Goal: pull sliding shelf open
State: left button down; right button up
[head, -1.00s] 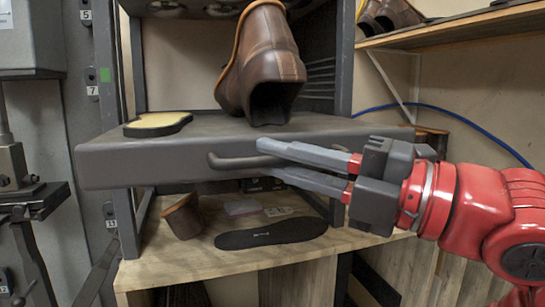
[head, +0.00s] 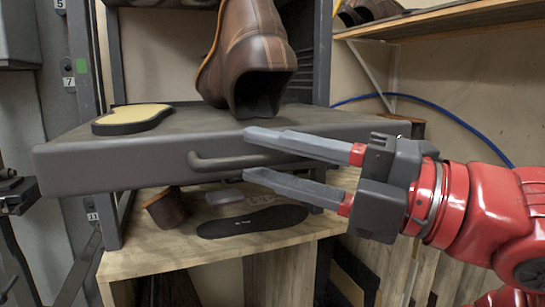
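The sliding shelf (head: 110,165) is a dark grey slab with a thick front face, standing out from its rack. Its bar handle (head: 205,163) is on the front face. My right gripper (head: 247,155) comes in from the right with its two grey fingers spread apart. In the picture one finger lies above the handle and the other below it, with the handle's right part behind or between them. I cannot tell whether either finger touches it. My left gripper is not in view.
A brown boot (head: 255,60) and a tan-topped sole (head: 132,118) rest on the shelf. Below, a wooden bench (head: 160,258) holds a dark insole (head: 252,222) and a brown piece (head: 165,208). A wooden wall shelf (head: 440,22) and blue hose (head: 440,112) are at the right.

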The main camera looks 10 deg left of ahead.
jog(key=shift+o, duration=0.2)
jog(key=shift+d, duration=0.1)
jog(key=shift+d, duration=0.3)
jog(key=v, duration=1.6)
jog(key=shift+s+d, duration=0.2)
jog(key=shift+d, duration=0.1)
jog(key=shift+f, duration=0.1)
